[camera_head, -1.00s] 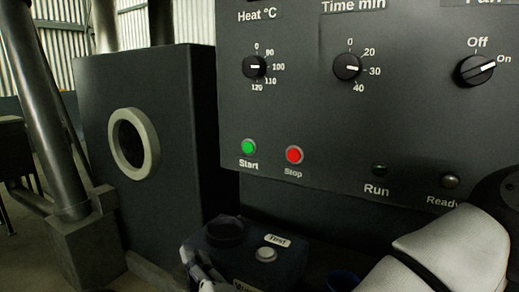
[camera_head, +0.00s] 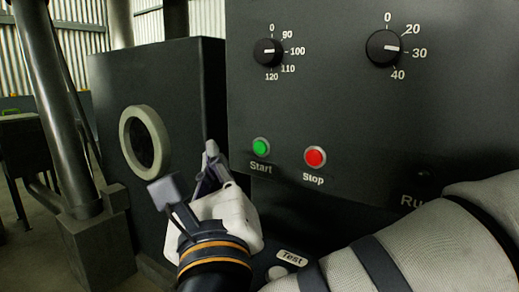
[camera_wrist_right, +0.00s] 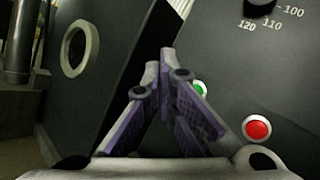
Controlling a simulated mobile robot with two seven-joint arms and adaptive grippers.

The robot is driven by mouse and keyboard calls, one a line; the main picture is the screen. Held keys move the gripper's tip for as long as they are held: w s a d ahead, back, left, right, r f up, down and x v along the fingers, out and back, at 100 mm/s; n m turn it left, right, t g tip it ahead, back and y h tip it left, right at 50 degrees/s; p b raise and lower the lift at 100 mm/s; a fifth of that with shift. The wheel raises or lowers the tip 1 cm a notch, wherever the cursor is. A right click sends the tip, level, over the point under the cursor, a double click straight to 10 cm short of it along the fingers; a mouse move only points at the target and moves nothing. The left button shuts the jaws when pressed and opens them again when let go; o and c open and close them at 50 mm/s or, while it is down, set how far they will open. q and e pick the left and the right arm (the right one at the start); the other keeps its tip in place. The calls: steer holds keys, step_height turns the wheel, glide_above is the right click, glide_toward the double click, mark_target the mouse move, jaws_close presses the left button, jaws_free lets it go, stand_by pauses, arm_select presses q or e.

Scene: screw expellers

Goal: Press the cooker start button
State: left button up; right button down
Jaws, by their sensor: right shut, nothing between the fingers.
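The green Start button (camera_head: 261,147) is on the dark control panel (camera_head: 330,110), left of the red Stop button (camera_head: 315,157). My right gripper (camera_head: 211,150) is shut and empty. In the head view its tips are left of the green button and apart from it in the picture. In the right wrist view the shut fingertips (camera_wrist_right: 166,58) point toward the panel's left edge. There the green button (camera_wrist_right: 200,88) shows partly behind the right finger, and the red button (camera_wrist_right: 257,129) is clear to the right. My left gripper is not in view.
Two black dials (camera_head: 268,52) (camera_head: 385,48) sit above the buttons. A dark cabinet with a pale ring (camera_head: 144,143) stands to the left, beside a metal pipe (camera_head: 50,110).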

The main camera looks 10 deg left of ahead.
steer(key=w, duration=0.2)
steer(key=w+d, duration=0.1)
steer(key=w, duration=0.1)
steer(key=w+d+b, duration=0.1)
steer(key=w, duration=0.2)
steer(key=shift+d, duration=0.25)
stand_by(1.1)
steer(key=shift+w+d, duration=0.15)
steer(key=shift+w, duration=0.2)
steer(key=shift+w+d, duration=0.2)
steer(key=shift+w, duration=0.2)
stand_by(0.8)
steer(key=shift+s+a, duration=0.3)
steer(key=shift+s, duration=0.5)
steer(key=s, duration=0.1)
steer(key=s+a, duration=0.1)
steer(key=s, duration=0.1)
steer(key=s+p, duration=0.1)
steer(key=shift+s+a, duration=0.35)
